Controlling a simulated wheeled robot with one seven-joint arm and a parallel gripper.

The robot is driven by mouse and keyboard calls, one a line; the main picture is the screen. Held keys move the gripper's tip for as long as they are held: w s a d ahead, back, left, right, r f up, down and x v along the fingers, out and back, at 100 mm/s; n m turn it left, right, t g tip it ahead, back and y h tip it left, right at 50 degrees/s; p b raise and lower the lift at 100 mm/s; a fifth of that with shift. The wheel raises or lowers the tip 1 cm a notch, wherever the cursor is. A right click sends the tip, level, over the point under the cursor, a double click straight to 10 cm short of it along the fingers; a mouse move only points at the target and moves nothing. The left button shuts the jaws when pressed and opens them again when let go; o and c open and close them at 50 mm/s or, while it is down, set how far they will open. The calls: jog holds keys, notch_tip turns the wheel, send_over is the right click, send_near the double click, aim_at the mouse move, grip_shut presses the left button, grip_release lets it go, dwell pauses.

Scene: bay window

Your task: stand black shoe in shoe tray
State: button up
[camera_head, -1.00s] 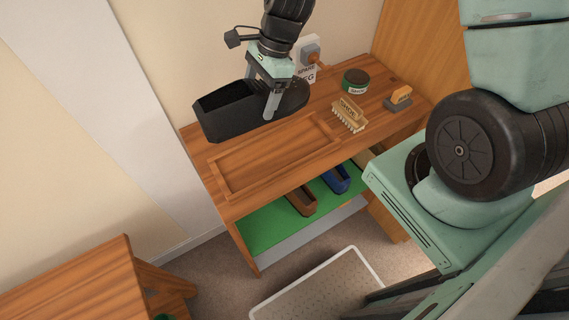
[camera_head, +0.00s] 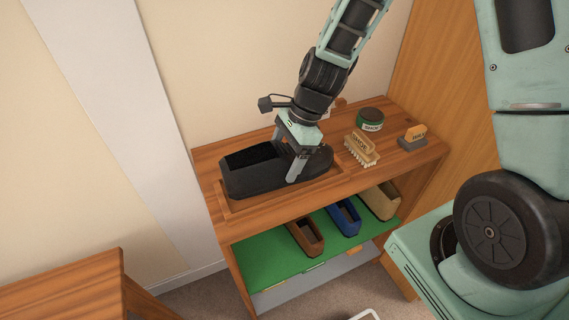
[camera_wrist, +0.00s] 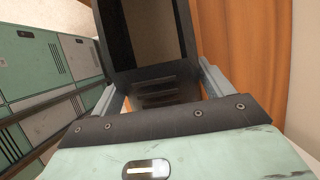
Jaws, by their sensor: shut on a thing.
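The black shoe (camera_head: 265,172) is upright, its opening facing up, within the outline of the wooden shoe tray (camera_head: 226,210) on the bench top. I cannot tell whether its sole touches the tray floor. My gripper (camera_head: 294,168) points down and is shut on the shoe's right-hand part, one finger showing on the near side. In the wrist view the shoe (camera_wrist: 147,72) sits between both fingers, its dark opening reaching the top edge. The shoe hides much of the tray.
On the bench top (camera_head: 325,205), right of the tray, are a wooden brush (camera_head: 362,149), a green-and-black tin (camera_head: 370,119) and an orange-topped block (camera_head: 413,137). Below, a green shelf (camera_head: 265,255) holds brown (camera_head: 306,235), blue (camera_head: 344,216) and tan shoes (camera_head: 380,199). A wall rises behind.

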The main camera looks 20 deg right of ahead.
jog(key=shift+f, duration=1.2)
jog(key=shift+f, duration=0.15)
jog(key=o, duration=1.3)
